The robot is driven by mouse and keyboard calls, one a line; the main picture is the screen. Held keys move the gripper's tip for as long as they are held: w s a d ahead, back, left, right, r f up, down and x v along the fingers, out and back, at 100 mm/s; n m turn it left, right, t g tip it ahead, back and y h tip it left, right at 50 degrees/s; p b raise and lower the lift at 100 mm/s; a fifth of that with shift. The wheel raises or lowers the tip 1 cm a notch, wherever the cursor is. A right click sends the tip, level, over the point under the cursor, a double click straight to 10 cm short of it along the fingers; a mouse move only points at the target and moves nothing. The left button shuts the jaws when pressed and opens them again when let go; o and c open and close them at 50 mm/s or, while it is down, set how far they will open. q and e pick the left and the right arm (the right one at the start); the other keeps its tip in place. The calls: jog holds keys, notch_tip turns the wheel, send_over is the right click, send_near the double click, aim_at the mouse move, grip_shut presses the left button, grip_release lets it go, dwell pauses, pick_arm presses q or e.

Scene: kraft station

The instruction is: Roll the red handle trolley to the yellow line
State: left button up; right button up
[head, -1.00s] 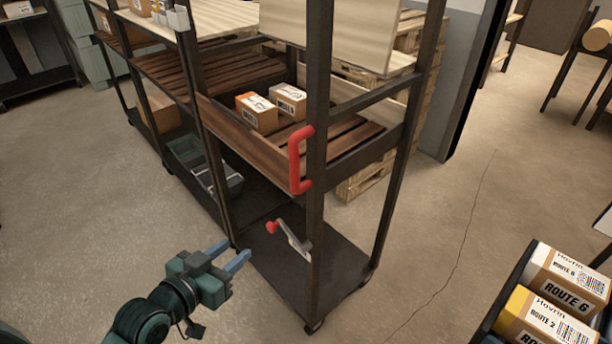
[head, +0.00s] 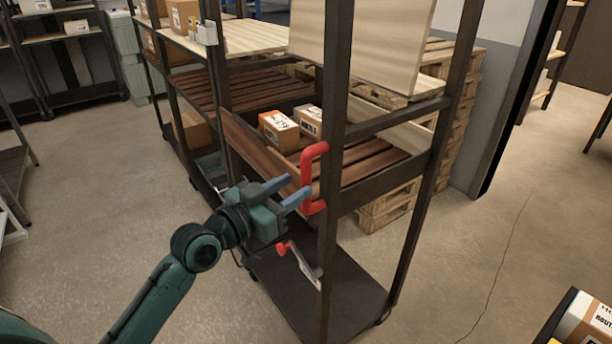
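The trolley (head: 334,262) is a tall dark metal frame with slatted wooden shelves and small castors. Its red handle (head: 308,168) is an upright loop on the near corner post. Below it on the same post is a lever with a red knob (head: 283,248). My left gripper (head: 290,189) is open, its two blue fingers pointing right towards the handle. The finger tips are close to the handle's left side; I cannot tell whether they touch it. My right gripper is out of view. No yellow line is in view.
Small cartons (head: 279,130) lie on the trolley's middle shelf. Wooden pallets (head: 388,206) are stacked behind it, beside a grey wall. A dark container of labelled boxes (head: 588,318) is at lower right.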

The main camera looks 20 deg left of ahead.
aim_at(302, 182)
pick_arm(q)
jog(key=shift+x, duration=2.3)
grip_shut()
